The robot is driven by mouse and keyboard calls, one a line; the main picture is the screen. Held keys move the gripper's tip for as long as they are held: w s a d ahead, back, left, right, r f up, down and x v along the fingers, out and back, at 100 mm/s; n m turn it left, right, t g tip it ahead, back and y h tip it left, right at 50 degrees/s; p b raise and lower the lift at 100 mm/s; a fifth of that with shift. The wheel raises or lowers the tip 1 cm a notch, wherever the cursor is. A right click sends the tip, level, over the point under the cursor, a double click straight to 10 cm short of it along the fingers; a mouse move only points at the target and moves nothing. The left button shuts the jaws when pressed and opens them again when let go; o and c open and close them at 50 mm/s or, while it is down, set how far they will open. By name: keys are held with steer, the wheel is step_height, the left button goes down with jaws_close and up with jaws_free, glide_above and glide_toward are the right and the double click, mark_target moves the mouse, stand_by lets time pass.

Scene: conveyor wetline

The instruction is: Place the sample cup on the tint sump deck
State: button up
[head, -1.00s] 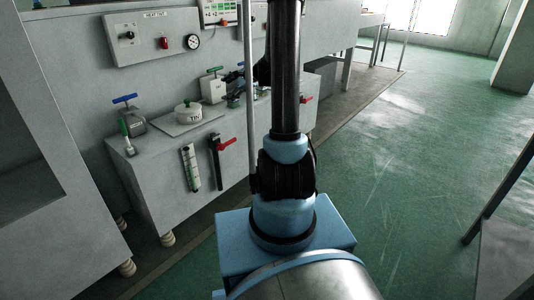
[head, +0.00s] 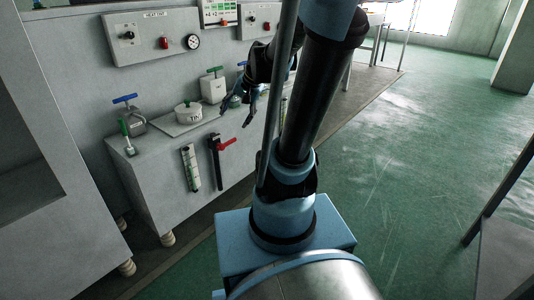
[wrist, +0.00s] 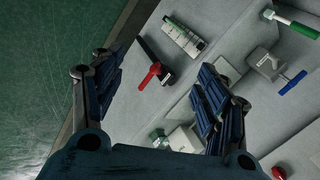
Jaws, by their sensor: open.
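The tint sump deck (head: 163,132) is the pale grey cabinet top at left in the head view, and it also shows in the wrist view (wrist: 238,98). A white lidded pot (head: 188,113) lettered "TIN" stands on a plate there. My gripper (head: 236,110) is over the deck's front edge, right of the pot. In the wrist view my gripper (wrist: 158,97) has its fingers spread with nothing held between them. A small greenish item (head: 234,101) shows behind my gripper in the head view. I cannot tell whether it is the sample cup; no cup is clearly identifiable.
The green floor (head: 400,180) at right is open.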

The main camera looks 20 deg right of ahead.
steer(key=s+d+f+n+h, duration=0.2)
steer(key=s+d+f+n, duration=0.1)
steer(key=s, duration=0.5)
steer(key=s+d+f+n+g+h, duration=0.1)
steer(key=s+d+f+n+h, duration=0.1)
steer(key=s, duration=0.7)
step_height(320, 180, down, 2)
steer(key=shift+s+d+n+g, duration=0.3)
steer(key=shift+d+n, duration=0.3)
steer(key=shift+d, duration=0.6)
